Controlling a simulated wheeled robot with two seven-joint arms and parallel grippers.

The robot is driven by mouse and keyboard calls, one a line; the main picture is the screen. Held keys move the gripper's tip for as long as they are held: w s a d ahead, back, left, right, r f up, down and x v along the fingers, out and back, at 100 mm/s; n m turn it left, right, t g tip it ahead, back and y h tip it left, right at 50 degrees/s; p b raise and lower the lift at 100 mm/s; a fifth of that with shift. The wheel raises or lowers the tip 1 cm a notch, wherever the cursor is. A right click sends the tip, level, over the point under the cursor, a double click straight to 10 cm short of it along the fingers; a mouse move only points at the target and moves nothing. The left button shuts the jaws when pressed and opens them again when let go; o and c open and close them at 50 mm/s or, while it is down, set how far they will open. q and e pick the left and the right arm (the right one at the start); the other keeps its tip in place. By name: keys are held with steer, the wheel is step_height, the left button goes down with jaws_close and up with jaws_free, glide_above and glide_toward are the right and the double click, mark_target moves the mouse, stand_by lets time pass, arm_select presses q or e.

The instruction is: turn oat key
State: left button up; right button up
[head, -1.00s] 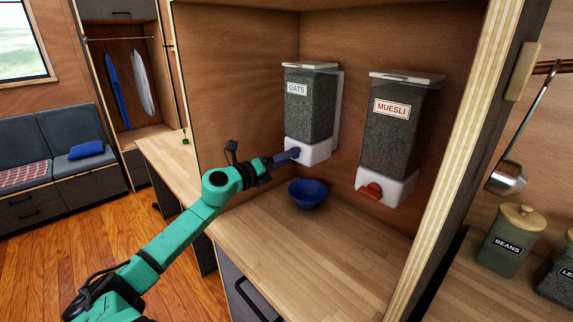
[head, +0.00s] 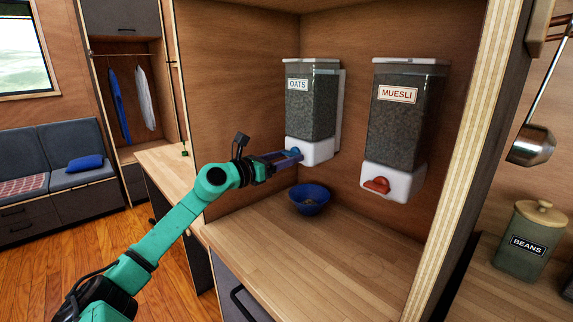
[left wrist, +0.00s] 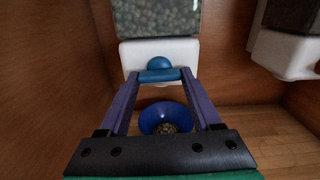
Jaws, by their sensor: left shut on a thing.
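The oats dispenser (head: 311,105) hangs on the cupboard wall, a clear bin of grey flakes over a white base (head: 318,150). Its blue key (left wrist: 160,75) shows in the left wrist view, its bar lying level between my fingertips. My left gripper (head: 296,155) is shut on this key at the front of the base; it also shows in the left wrist view (left wrist: 160,76). A blue bowl (head: 309,208) stands on the counter below the spout. Some flakes (left wrist: 165,128) lie in its bottom. My right gripper is not in view.
The muesli dispenser (head: 403,115) with a red key (head: 376,185) hangs to the right. The cupboard's edge panel (head: 462,150) stands beyond it. The wooden counter (head: 330,260) is clear in front of the bowl. A beans jar (head: 530,240) and a ladle (head: 532,146) are far right.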

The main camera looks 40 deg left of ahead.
arm_select(q)
steer(key=shift+f+m, duration=0.3)
steer(key=o, duration=1.3)
steer(key=shift+o, duration=0.4)
steer(key=shift+r, duration=0.15)
steer(key=shift+s, duration=0.1)
steer(key=s+a+b, duration=0.1)
steer(key=s+b, duration=0.1)
steer(key=s, duration=1.2)
steer(key=shift+s+a+b, duration=0.15)
steer(key=shift+s+b, duration=0.1)
steer(key=shift+b, duration=0.05)
